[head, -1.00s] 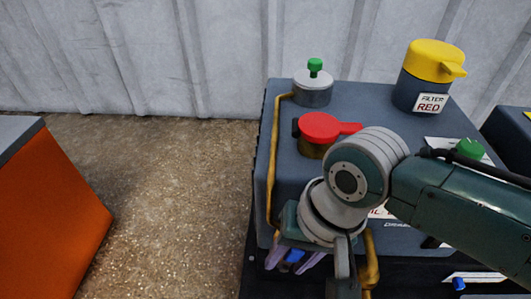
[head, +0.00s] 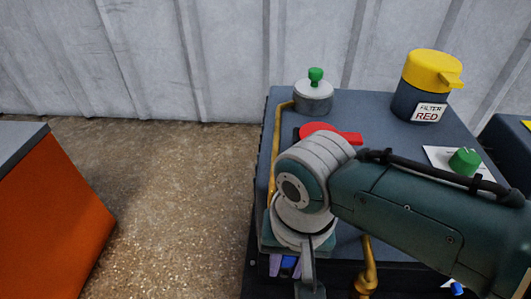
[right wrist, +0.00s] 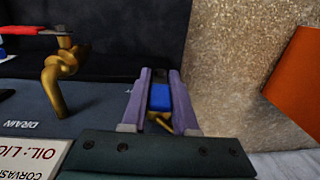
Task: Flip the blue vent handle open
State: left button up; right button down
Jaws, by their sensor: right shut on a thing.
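The blue vent handle (head: 288,262) shows small at the front left edge of the grey machine, below my right wrist. In the right wrist view the blue handle (right wrist: 160,97) sits between the two purple fingers of my right gripper (right wrist: 161,92), with brass just below it. My right gripper (head: 286,268) is shut on the handle, fingers on both sides. My wrist hides most of the handle and its mount in the head view. My left gripper is out of view.
On the machine top stand a red handle (head: 346,138), a grey pot with a green knob (head: 313,97), a yellow-capped filter (head: 420,98) and a green knob (head: 464,161). Brass pipes (head: 367,270) run nearby. An orange cabinet (head: 60,210) stands left, with open floor between.

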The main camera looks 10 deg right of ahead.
jog(key=shift+h, duration=0.5)
jog(key=c, duration=0.7)
grip_release()
jog(key=shift+a, duration=0.1)
jog(key=shift+r+p, duration=0.45)
jog(key=shift+r, duration=0.05)
notch_tip(320, 180, up, 8)
jog(key=p, duration=0.7)
jog(key=shift+a+r, duration=0.1)
jog(key=shift+r, duration=0.35)
